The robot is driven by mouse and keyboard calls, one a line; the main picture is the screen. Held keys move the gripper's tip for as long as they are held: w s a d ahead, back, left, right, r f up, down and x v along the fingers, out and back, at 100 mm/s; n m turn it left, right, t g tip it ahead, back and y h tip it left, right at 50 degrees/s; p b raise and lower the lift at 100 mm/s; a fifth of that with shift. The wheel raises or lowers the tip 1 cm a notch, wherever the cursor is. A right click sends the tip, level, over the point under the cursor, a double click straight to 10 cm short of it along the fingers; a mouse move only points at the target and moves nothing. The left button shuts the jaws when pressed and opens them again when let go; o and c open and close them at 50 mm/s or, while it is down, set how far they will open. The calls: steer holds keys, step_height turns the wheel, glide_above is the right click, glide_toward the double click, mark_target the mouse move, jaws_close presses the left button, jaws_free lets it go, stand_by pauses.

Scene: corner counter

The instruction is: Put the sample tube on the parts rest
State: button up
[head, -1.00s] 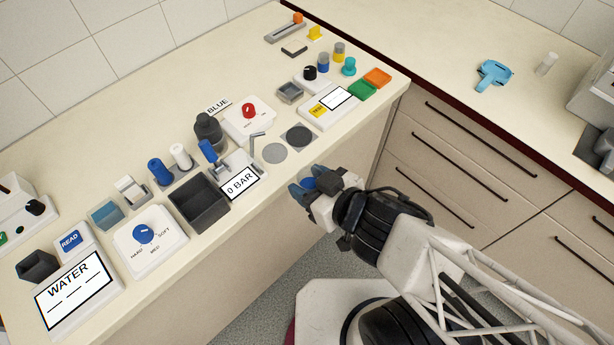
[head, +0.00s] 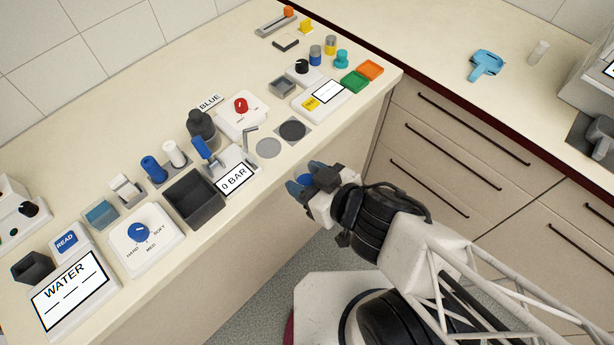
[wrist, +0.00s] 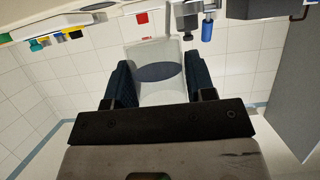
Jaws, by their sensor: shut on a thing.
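My gripper (head: 308,185) is shut on a clear, whitish tube-like thing (wrist: 160,55), which I take to be the sample tube. In the wrist view it stands out between the two dark fingers, with a dark blue oval across it. In the head view only a bit of bright blue (head: 306,177) shows between the fingertips; the rest is hidden. My gripper is off the front edge of the counter, below and right of the 0 BAR unit. I cannot tell surely which item is the parts rest; a dark round pad on a grey plate (head: 292,131) and a flat grey disc (head: 268,148) lie near the edge.
A bent metal post (head: 249,143) and the 0 BAR unit (head: 234,180) stand near the front edge. A dark open bin (head: 194,199), blue and white cylinders (head: 163,160) and a grey bottle (head: 201,126) are left of them. Drawers (head: 450,150) lie to the right.

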steer(key=shift+w+d, duration=0.1)
steer(key=shift+w, duration=0.05)
steer(key=shift+w+d+r, duration=0.2)
steer(key=shift+w+d, duration=1.4)
steer(key=shift+w, duration=0.15)
glide_above(292, 131)
steer(key=shift+f, duration=0.75)
stand_by(0.3)
steer(key=shift+f, duration=0.1)
steer(key=shift+f, duration=1.65)
steer(key=shift+f, duration=0.2)
